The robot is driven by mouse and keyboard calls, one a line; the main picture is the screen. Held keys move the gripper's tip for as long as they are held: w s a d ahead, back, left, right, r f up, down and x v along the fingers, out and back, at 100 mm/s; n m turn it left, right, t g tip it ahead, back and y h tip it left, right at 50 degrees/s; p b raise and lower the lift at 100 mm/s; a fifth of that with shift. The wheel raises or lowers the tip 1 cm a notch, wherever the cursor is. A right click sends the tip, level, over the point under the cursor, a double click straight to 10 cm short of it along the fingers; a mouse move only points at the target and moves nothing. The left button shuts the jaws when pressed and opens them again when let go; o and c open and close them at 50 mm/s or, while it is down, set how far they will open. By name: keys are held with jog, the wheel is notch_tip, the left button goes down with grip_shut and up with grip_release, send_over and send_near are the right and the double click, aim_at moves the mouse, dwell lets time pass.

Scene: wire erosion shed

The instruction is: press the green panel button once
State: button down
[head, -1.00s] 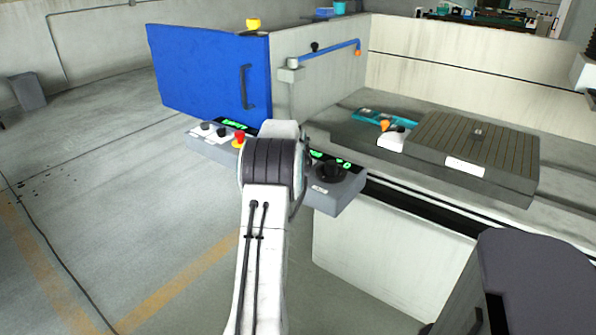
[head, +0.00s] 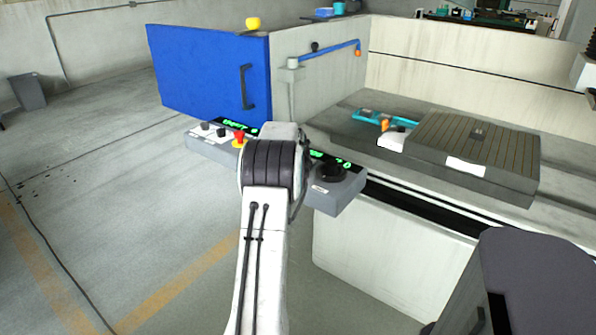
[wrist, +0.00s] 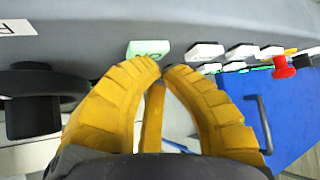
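The green button (wrist: 148,49) shows in the wrist view at the upper middle, with pale lettering on its face. It sits on the grey control panel (wrist: 200,22). My gripper (wrist: 161,67) has yellow ribbed fingers whose tips meet just below the button in the picture. I cannot tell whether they touch it. No object shows between the tips. In the head view the panel (head: 347,190) runs across the front of the machine, and my arm hides its middle, the green button and my gripper.
White buttons (wrist: 205,51) and a red knob (wrist: 283,67) lie right of the green button in the wrist view, and a black dial (wrist: 35,100) lies left. A blue door (head: 205,75) with a handle stands behind the panel. Open floor lies left.

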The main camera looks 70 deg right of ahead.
dwell(0.4)
jog(key=shift+r+p, duration=0.6)
jog(key=shift+r, duration=0.2)
jog(key=shift+r+p, duration=1.85)
jog(key=shift+r, duration=0.65)
jog(key=shift+w, duration=0.1)
